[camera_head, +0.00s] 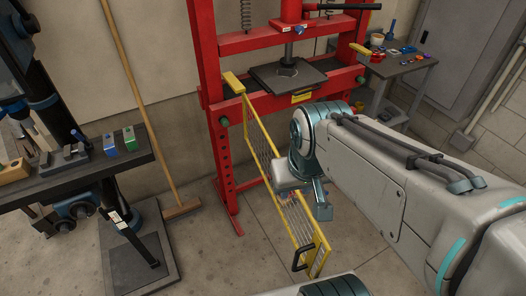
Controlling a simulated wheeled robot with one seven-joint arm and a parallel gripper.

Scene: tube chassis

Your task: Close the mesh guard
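The mesh guard (270,165) is a long yellow-framed panel with wire mesh. It stands open, swung out from the left post of the red press (212,100) toward me. A black handle (303,257) sits at its near, free end. My gripper (318,205) hangs to the right of the guard's near half, in front of part of the mesh in the picture. It appears above and apart from the handle. My arm hides the press's lower right side. Whether the fingers are open or shut is not clear, and I see nothing held.
The press has a dark plate (288,74) on its bed. A broom (140,100) leans on the wall at left, near a dark bench (75,168) with a drill stand. A small tool table (402,64) stands at back right. Floor left of the guard is clear.

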